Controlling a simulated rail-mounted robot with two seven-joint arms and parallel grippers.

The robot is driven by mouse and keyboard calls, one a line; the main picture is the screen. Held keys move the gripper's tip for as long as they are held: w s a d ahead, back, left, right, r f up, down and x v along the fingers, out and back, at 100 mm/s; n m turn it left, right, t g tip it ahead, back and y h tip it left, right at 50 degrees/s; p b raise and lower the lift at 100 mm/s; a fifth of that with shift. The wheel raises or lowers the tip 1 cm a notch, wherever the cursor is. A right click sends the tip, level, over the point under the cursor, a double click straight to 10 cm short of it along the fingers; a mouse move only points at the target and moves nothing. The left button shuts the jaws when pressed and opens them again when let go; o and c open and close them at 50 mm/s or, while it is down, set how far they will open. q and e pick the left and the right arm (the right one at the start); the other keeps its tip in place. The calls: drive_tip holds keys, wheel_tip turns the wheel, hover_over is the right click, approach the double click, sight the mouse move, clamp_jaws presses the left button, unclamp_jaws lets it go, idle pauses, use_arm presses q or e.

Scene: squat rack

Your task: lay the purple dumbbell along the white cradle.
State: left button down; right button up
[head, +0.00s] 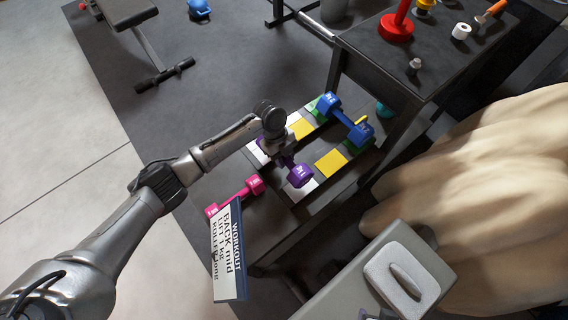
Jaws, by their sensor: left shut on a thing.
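The purple dumbbell (300,176) is in the head view at the middle, its near head in plain sight and its handle largely hidden by my gripper. My left gripper (284,160) is shut on it from above. The white cradle (305,190) is the nearest strip of the low rack, with white pads at both ends. The dumbbell lies roughly in line with it, over or on it. I cannot tell whether it touches the pads.
A yellow cradle (331,163) lies beside the white one, and a blue dumbbell (345,120) sits on the green cradle beyond. A pink dumbbell (236,196) lies on the near side, by a workout sign (229,252). A dark table (420,60) stands behind.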

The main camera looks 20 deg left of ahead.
use_arm(q)
drive_tip(key=shift+f+b, duration=1.2)
drive_tip(key=shift+f, duration=0.7)
use_arm(e)
drive_tip(key=shift+d+f, duration=0.2)
drive_tip(key=shift+f, duration=1.1)
drive_tip(key=shift+r, duration=0.1)
use_arm(q)
drive_tip(key=shift+r, duration=0.1)
use_arm(e)
drive_tip(key=shift+a, duration=0.1)
use_arm(q)
drive_tip(key=c, duration=0.8)
unclamp_jaws()
drive_tip(key=shift+f, duration=0.3)
drive_tip(key=shift+c, duration=0.2)
use_arm(e)
drive_tip(key=shift+w+a, duration=0.1)
use_arm(q)
drive_tip(key=shift+r, duration=0.15)
